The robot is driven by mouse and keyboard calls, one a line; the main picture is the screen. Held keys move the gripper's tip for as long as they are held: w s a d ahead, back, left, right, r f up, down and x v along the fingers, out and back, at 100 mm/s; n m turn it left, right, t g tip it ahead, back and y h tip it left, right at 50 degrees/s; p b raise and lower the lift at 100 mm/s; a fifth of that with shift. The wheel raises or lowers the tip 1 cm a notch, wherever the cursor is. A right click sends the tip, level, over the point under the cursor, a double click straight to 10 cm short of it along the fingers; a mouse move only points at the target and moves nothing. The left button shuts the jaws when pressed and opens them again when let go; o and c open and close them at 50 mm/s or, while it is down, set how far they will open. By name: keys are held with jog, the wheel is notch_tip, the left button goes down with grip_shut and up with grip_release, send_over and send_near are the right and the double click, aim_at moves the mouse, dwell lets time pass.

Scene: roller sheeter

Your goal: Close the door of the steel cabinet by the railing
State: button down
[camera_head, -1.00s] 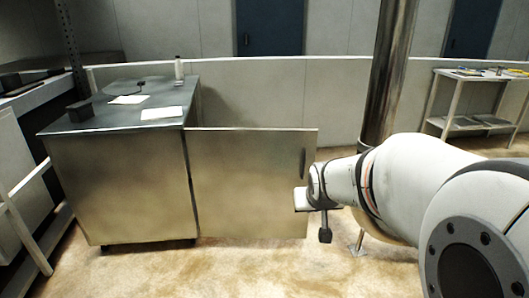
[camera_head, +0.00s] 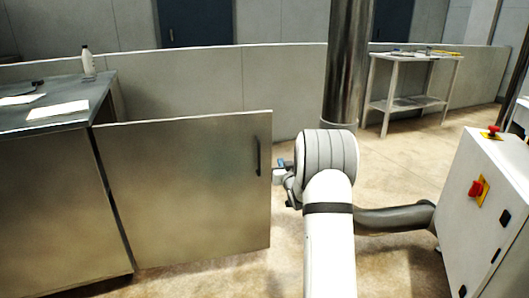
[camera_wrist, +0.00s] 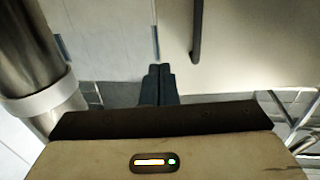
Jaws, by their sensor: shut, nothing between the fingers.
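The steel cabinet (camera_head: 50,205) stands at the left in the head view. Its door (camera_head: 185,195) is open, swung out to the right, with a dark vertical handle (camera_head: 257,155) near its free edge. My gripper (camera_head: 279,174) is beside that free edge, around handle height; part of it is hidden by my wrist, and I cannot tell whether it touches the door. In the wrist view, my gripper's dark fingers (camera_wrist: 158,85) are together and empty. The pale door panel (camera_wrist: 255,45) and its handle (camera_wrist: 196,30) appear to the right of the fingers.
A shiny steel column (camera_head: 346,70) stands behind my arm. A low grey partition (camera_head: 195,85) runs behind the door. A bottle (camera_head: 88,62) and papers are on the cabinet top. A white cart (camera_head: 415,58) stands back right. A white box with red buttons (camera_head: 490,205) is at the right.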

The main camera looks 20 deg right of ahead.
jog(key=b, duration=0.3)
send_near(268, 145)
jog(key=w, duration=0.3)
jog(key=w+d, duration=0.1)
jog(key=w, duration=0.1)
jog(key=shift+w+f, duration=0.1)
jog(key=shift+w+d, duration=0.1)
jog(key=shift+w, duration=0.6)
jog(key=shift+w, duration=0.15)
